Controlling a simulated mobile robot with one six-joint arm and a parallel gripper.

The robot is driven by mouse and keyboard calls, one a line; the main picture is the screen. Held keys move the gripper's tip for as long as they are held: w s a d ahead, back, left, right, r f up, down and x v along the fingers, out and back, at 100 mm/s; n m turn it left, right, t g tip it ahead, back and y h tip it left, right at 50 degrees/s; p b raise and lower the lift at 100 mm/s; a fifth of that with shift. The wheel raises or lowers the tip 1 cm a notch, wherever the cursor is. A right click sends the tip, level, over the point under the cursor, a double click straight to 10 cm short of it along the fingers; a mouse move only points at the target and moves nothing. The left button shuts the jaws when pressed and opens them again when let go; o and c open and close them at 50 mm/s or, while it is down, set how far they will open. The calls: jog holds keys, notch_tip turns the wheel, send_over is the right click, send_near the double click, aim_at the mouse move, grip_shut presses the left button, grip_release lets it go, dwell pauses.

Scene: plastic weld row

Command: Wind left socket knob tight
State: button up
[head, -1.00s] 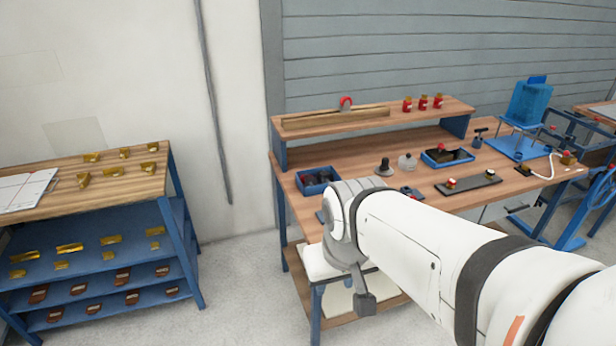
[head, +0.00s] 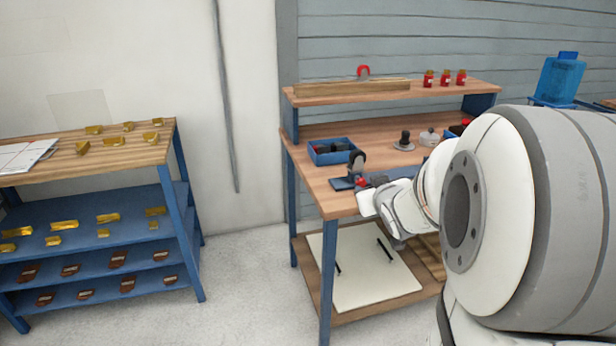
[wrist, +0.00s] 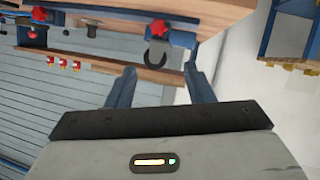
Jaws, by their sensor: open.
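In the wrist view, which looks roughly upside down, a red star-shaped knob (wrist: 159,28) sits on a blue block at the bench's front edge. A second red star knob (wrist: 40,14) is farther left there. Going by the flipped view, the first is the left socket knob. In the head view a small red part (head: 362,182) shows beside the end of my arm, probably that knob. My gripper (wrist: 160,84) is open, with nothing between its two blue fingers. The knob lies beyond the fingertips, apart from them. In the head view my arm hides most of the bench's right part.
A dark rounded part (head: 357,161) stands close to the knob. A blue bin (head: 332,151) and a dark knobbed piece (head: 404,141) stand behind on the bench (head: 318,174). A shelf carries several red jars (head: 445,78). A rack of brass parts (head: 150,189) stands left, with clear floor between.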

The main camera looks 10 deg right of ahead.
aim_at(362, 183)
jog(key=w+d+f+n+t+y+b, duration=0.2)
jog(key=w+d+f+t+y+b, duration=0.15)
jog(key=f+b, duration=0.35)
jog(key=shift+t+h, duration=0.25)
jog(key=shift+t, duration=0.2)
jog(key=shift+w+a+r+b, duration=0.15)
jog(key=shift+w+b, duration=0.1)
jog(key=shift+w, duration=1.55)
jog(key=shift+w+a+f+b, duration=0.1)
jog(key=shift+w+b, duration=0.1)
jog(key=shift+w, duration=1.55)
jog(key=shift+c, duration=0.6)
